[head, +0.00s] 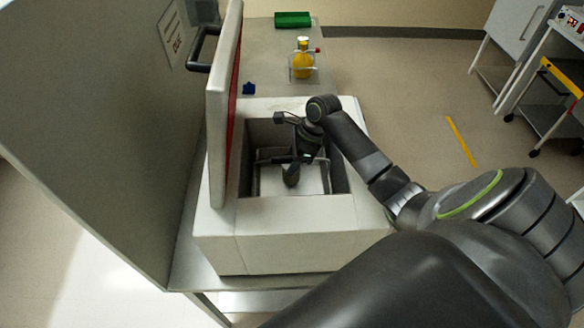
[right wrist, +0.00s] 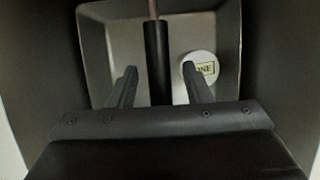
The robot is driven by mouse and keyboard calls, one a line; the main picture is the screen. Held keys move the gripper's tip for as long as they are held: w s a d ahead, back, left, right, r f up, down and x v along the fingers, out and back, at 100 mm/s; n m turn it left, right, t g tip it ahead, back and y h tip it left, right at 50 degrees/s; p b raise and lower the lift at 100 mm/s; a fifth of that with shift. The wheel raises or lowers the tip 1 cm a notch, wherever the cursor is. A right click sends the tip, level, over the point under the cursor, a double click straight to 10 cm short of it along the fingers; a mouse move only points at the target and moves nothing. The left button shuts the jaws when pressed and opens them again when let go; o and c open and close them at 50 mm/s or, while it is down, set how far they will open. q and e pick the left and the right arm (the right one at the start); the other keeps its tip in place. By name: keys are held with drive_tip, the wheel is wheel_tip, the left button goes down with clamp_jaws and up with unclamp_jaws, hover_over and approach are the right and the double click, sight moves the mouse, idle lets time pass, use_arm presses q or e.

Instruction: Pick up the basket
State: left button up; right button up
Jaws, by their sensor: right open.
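The basket (head: 312,181) sits inside the opening of a white box. It looks pale, and my right gripper hides part of it in the head view. In the right wrist view the basket (right wrist: 103,45) is a grey, square-walled container with a dark handle grip (right wrist: 156,62) across it. My right gripper (head: 291,178) reaches down into the box. In the right wrist view its two fingers (right wrist: 160,88) are apart, one on each side of the handle grip, with gaps visible. A white round item (right wrist: 202,68) with a label lies in the basket. My left gripper is not in view.
The white box (head: 275,232) has its lid (head: 224,100) standing open on the left, beside a tall grey panel (head: 95,120).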

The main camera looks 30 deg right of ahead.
drive_tip(key=shift+f+p, duration=0.2)
drive_tip(key=shift+p, duration=0.2)
idle(0.4)
drive_tip(key=shift+c, duration=0.4)
clamp_jaws()
drive_tip(key=shift+r, duration=0.1)
